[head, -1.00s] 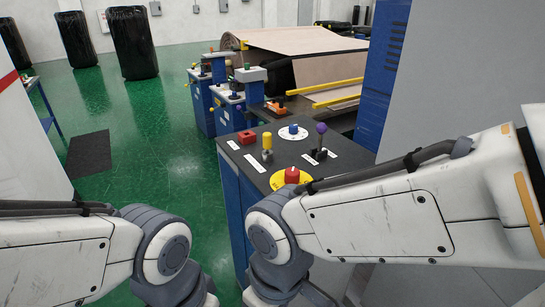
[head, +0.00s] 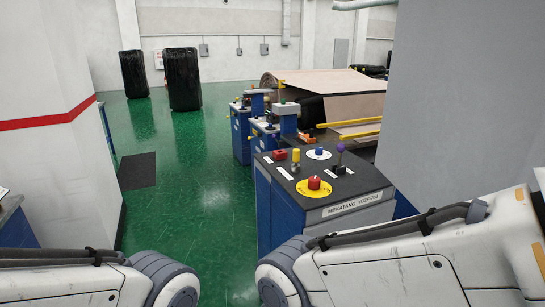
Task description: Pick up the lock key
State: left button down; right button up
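I cannot tell which thing is the lock key. The nearest blue cabinet has a dark control top (head: 345,183). Only upper parts of my two arms show, at the bottom left and bottom right. Both grippers are out of view below the frame.
More blue control cabinets (head: 240,135) stand behind, beside a large beige roll (head: 325,85) with yellow bars. Black wrapped rolls (head: 184,80) stand at the back left. A grey wall panel (head: 465,95) closes off the right. Green floor (head: 195,190) is open left of the cabinet.

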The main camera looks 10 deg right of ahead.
aim_at(295, 158)
jog(key=u, duration=0.55)
jog(key=i, duration=1.3)
jog(key=z, duration=0.25)
